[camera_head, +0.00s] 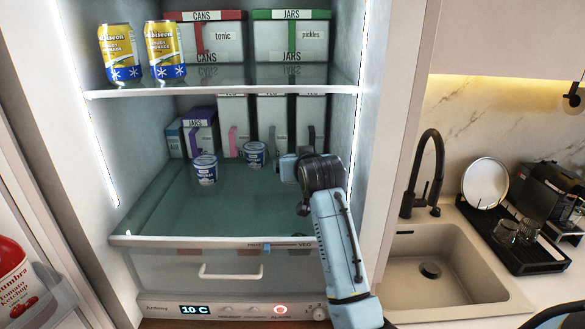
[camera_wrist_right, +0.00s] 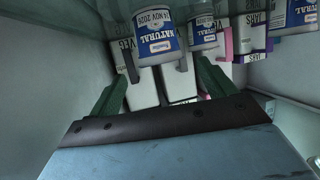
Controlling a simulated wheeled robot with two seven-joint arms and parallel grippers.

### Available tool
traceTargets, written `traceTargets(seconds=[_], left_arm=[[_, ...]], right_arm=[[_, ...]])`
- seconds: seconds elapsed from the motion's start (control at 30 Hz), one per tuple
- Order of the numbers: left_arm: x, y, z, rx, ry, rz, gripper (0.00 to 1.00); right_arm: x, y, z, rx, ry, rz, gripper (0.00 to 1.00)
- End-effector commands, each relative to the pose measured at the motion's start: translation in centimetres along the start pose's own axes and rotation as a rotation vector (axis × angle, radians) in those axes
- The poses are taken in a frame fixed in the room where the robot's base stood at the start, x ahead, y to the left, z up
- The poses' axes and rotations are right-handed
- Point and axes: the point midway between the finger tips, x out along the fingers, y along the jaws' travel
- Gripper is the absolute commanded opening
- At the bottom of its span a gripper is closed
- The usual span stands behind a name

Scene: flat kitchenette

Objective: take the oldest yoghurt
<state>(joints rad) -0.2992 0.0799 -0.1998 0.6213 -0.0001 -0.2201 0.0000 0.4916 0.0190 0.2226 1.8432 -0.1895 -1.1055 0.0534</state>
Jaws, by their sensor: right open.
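Three white-and-blue yoghurt cups show in the upside-down wrist view. A third cup (camera_wrist_right: 297,14) is cut off at the top right. My left gripper is not in view.
Boxes (camera_head: 233,125) line the back of the shelf (camera_head: 150,215). Above, an upper shelf (camera_head: 220,90) holds two yellow cans (camera_head: 119,53) and labelled boxes (camera_head: 290,40). Fridge walls bound both sides. The shelf's front left is clear. A drawer (camera_head: 220,270) lies below.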

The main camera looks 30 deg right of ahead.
Motion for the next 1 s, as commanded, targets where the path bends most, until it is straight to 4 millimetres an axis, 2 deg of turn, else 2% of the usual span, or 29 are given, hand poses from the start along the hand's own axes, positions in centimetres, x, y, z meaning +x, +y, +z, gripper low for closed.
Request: traceTargets(seconds=[0.13,0.3,0.67,1.0], left_arm=[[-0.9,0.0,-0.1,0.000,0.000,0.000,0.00],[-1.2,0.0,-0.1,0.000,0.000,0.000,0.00],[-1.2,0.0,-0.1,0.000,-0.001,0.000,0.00],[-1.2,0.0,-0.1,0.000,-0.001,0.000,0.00]], right_arm=[[1.9,-0.1,-0.1,0.000,-0.003,0.000,0.83],[3.7,-0.1,0.0,0.000,-0.001,0.000,0.83],[4.3,-0.1,0.1,0.000,0.000,0.000,0.81],[4.3,-0.1,0.1,0.000,0.000,0.000,0.37]])
